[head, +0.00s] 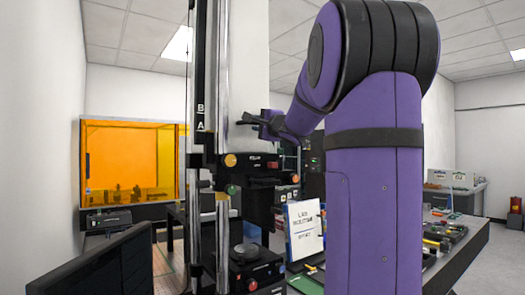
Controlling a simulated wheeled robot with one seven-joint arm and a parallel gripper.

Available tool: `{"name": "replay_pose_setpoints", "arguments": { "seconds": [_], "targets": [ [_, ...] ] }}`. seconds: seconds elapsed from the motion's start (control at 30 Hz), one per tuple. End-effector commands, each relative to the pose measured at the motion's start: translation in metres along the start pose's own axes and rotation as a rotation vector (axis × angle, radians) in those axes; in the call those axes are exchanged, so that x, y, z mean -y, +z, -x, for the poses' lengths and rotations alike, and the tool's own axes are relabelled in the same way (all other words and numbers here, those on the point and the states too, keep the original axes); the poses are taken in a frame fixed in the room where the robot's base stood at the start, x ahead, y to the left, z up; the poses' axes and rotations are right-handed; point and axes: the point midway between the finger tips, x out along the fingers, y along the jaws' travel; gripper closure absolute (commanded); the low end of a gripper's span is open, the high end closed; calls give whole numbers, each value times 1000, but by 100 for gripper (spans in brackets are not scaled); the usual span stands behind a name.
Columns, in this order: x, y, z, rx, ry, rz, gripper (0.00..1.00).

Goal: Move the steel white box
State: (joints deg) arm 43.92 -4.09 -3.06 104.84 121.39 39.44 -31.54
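A tall, plain white box-like body (249,60) rises at the centre behind the steel column and runs out of the top of the view. It looks like the steel white box, though no label shows on it. My gripper (243,120) is at the right of the column, in front of the lower part of this white body, with its dark fingers pointing left. I cannot tell whether the fingers touch it or how far apart they are. My purple arm hides much of the right side.
The instrument's knobbed stage (252,268) stands below. A monitor (112,268) is at the lower left. A sign (304,230) stands beside the stage. Tools lie on a bench (468,248) at the right. An orange-windowed enclosure (130,160) is at the back left. Floor shows at the far right.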

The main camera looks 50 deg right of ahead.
Motion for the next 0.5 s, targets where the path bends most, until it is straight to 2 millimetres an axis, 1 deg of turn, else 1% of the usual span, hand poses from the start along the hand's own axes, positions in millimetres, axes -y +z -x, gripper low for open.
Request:
{"name": "replay_pose_setpoints", "arguments": {
  "seconds": [0.03, 0.1, 0.3, 0.5],
  "targets": [
    [0, 0, 0, 0, 0, 0, 87],
    [0, 0, 0, 0, 0, 0, 100],
    [1, 0, 0, 1, 0, 1, 100],
    [10, 0, -2, 2, -2, 0, 100]
  ]
}}
